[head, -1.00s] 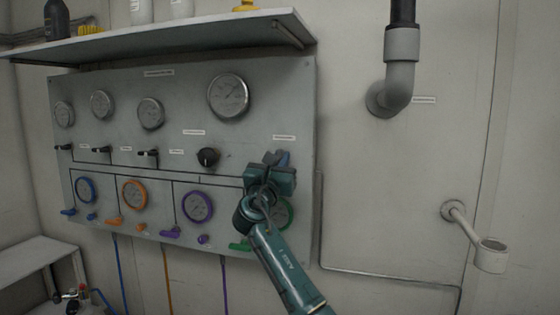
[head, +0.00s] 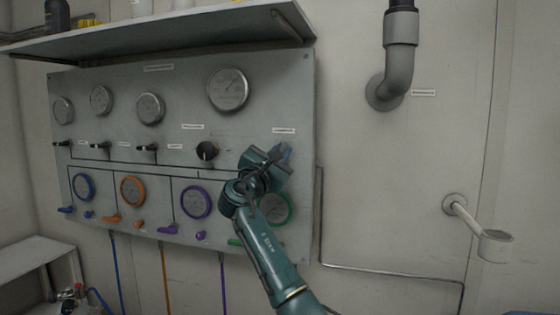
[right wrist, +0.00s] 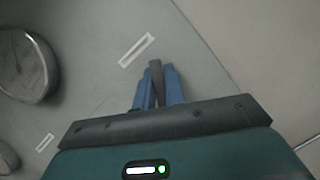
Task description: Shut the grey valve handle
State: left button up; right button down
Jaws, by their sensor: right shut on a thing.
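The grey valve handle (right wrist: 156,82) shows in the right wrist view as a narrow grey lever between two blue fingers. In the head view it is mostly or wholly hidden by my right gripper (head: 281,155), at the panel's right side. My right gripper is shut on the handle, with its fingers pointing up and to the right. The blue fingers also show in the right wrist view (right wrist: 158,92), just below a white label (right wrist: 136,50). The valve body behind the gripper is hidden. My left gripper is not in view.
The grey panel (head: 110,180) carries several gauges, a black knob (head: 207,152) left of my gripper and coloured levers below. A green-ringed gauge (head: 278,208) is partly behind my arm. A shelf (head: 200,30) juts out above. A pipe (head: 400,75) and wall bracket (head: 494,246) stand right.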

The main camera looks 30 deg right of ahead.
jog(key=m+g, duration=0.2)
jog(key=m, duration=0.2)
jog(key=m+g, duration=0.1)
jog(key=m, duration=0.3)
jog(key=shift+f+g+b, duration=0.1)
jog(key=shift+g+b, duration=0.2)
jog(key=shift+g, duration=0.1)
jog(key=m+y, duration=0.1)
jog(key=m, duration=0.2)
jog(key=m+g+y+p, duration=0.1)
jog(key=m, duration=0.1)
jog(key=shift+s+f+m, duration=0.1)
jog(key=shift+f+m, duration=0.1)
jog(key=shift+m, duration=0.2)
jog(key=c, duration=1.5)
grip_release()
jog(key=shift+d, duration=0.1)
jog(key=b+v, duration=0.3)
jog(key=v, duration=1)
jog(key=shift+r, duration=0.15)
